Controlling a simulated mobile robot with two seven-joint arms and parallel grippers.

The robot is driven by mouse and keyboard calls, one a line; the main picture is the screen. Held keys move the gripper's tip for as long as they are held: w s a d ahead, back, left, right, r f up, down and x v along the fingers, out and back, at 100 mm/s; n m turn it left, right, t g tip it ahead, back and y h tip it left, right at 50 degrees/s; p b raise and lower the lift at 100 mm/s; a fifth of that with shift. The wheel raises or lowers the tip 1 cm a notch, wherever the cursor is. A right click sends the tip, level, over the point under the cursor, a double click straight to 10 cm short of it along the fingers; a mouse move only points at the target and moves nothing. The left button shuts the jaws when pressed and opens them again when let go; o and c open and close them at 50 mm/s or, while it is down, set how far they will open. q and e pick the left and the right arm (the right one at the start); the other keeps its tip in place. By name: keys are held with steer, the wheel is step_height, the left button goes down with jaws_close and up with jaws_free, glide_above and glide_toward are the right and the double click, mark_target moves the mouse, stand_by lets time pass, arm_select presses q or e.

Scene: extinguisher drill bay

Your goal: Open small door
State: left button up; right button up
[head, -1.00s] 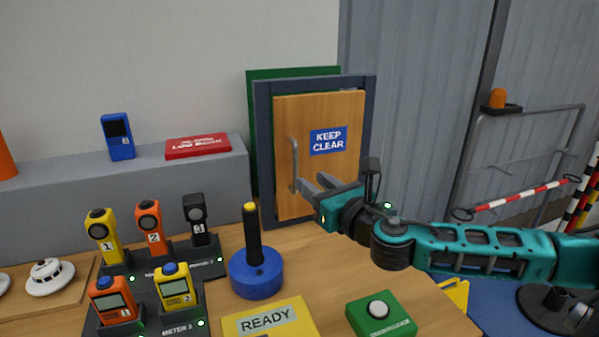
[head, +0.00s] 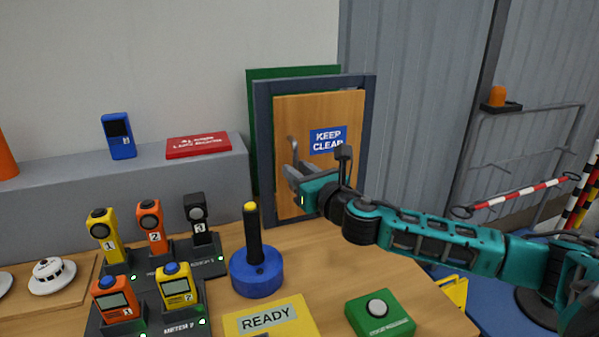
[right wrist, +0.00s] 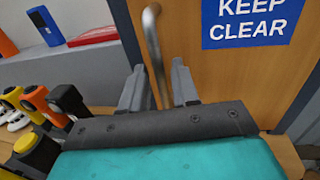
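The small wooden door (head: 340,185) stands shut in its dark frame at the back of the table. It bears a blue KEEP CLEAR sign (head: 328,140), and its metal bar handle (head: 292,148) is on the left side. My right gripper (head: 291,172) is at the handle and hides its lower part in the head view. In the right wrist view the handle (right wrist: 153,45) runs down between the two fingers of my right gripper (right wrist: 158,82). The fingers are apart, with a gap showing beside the bar. My left gripper is not in view.
A blue base with a black, yellow-tipped stick (head: 256,270) stands in front of the door. A green button box (head: 381,318) and a yellow READY block (head: 270,321) are nearer. Several handheld devices stand in docks at left. A grey ledge (head: 200,180) runs behind.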

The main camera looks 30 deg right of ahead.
jaws_close()
stand_by(0.5)
